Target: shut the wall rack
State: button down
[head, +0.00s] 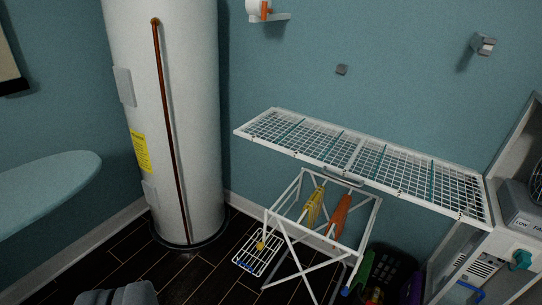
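The wall rack (318,150) is a long white wire grid with several teal bars across it. It stands out from the blue wall, folded down nearly level and open. Nothing lies on it. A small grey handle (343,180) sits at the middle of its front edge. A small dark grey block (341,70) is fixed on the wall above the rack.
A white X-legged frame (283,203) stands under the rack, with yellow and orange items. A tall white tank (190,110) stands left. A dark basket (392,270) and a grey-white machine (510,245) are at right. An ironing board (45,190) juts in from left.

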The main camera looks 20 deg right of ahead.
aim_at(488, 226)
jog(key=z, duration=0.3)
jog(key=i, duration=1)
jog(key=z, duration=0.75)
